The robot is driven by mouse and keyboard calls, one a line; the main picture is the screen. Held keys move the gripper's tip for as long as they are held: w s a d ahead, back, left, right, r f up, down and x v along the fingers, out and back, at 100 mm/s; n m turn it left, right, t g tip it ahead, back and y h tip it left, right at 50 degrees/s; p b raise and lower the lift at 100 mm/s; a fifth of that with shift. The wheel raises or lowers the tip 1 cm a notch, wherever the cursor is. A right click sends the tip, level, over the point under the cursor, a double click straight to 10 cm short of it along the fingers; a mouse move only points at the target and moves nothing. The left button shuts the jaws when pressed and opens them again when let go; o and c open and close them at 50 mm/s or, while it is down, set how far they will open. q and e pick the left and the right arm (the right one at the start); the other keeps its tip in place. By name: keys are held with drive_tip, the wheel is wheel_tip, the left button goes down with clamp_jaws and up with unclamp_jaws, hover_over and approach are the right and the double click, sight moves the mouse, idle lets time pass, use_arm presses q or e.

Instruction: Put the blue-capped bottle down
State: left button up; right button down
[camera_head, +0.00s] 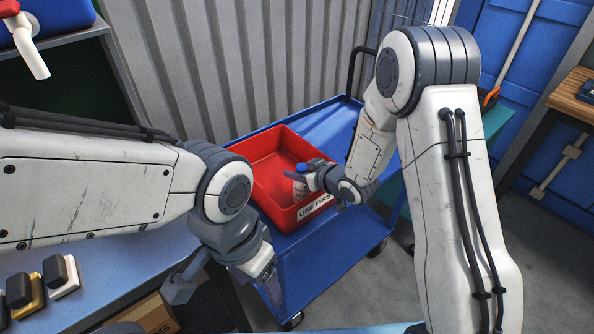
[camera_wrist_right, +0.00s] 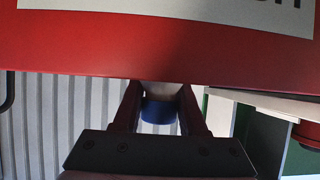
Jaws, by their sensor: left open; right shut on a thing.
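A red crate (camera_head: 268,150) with a white "USE FIRST" label stands on a blue cart. My right gripper (camera_head: 304,178) reaches over the crate's label side and is shut on the blue-capped bottle. The blue cap (camera_head: 317,163) shows beside the fingers; the bottle's body is mostly hidden by the gripper. In the right wrist view, the blue cap (camera_wrist_right: 159,111) sits between the two fingers, with a pale part beside it. The crate wall (camera_wrist_right: 100,50) crosses that view. I cannot tell whether the bottle touches the crate floor. My left gripper (camera_head: 228,288) is open and empty, nearer than the crate.
The blue cart (camera_head: 313,262) has bare surface around the crate. A bench (camera_head: 110,285) with several small blocks is at the lower left. A corrugated grey wall (camera_head: 250,60) stands behind the cart. A wooden-topped bench (camera_head: 575,98) is at the right edge.

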drive_tip(key=shift+c, duration=2.2)
unclamp_jaws()
drive_tip(key=shift+f, duration=0.1)
drive_tip(key=shift+r, duration=0.25)
drive_tip(key=shift+s+d+r, duration=0.15)
drive_tip(key=shift+s+d, duration=0.1)
drive_tip(key=p+v, duration=0.3)
drive_tip(key=v, duration=0.8)
drive_tip(key=s+a+r+g+h, duration=0.1)
drive_tip(key=s+r+g+h, duration=0.1)
drive_tip(key=s, duration=0.7)
drive_tip(key=s+a+r+g+h, duration=0.2)
drive_tip(key=s+r+g, duration=0.1)
drive_tip(key=s, duration=0.6)
drive_tip(key=s+a+r+g+h, duration=0.1)
drive_tip(key=s+g, duration=0.3)
drive_tip(key=s, duration=0.5)
drive_tip(key=shift+a+r+g+h, duration=0.3)
drive_tip(key=shift+r+g+h, duration=0.1)
drive_tip(key=shift+r+h, duration=0.25)
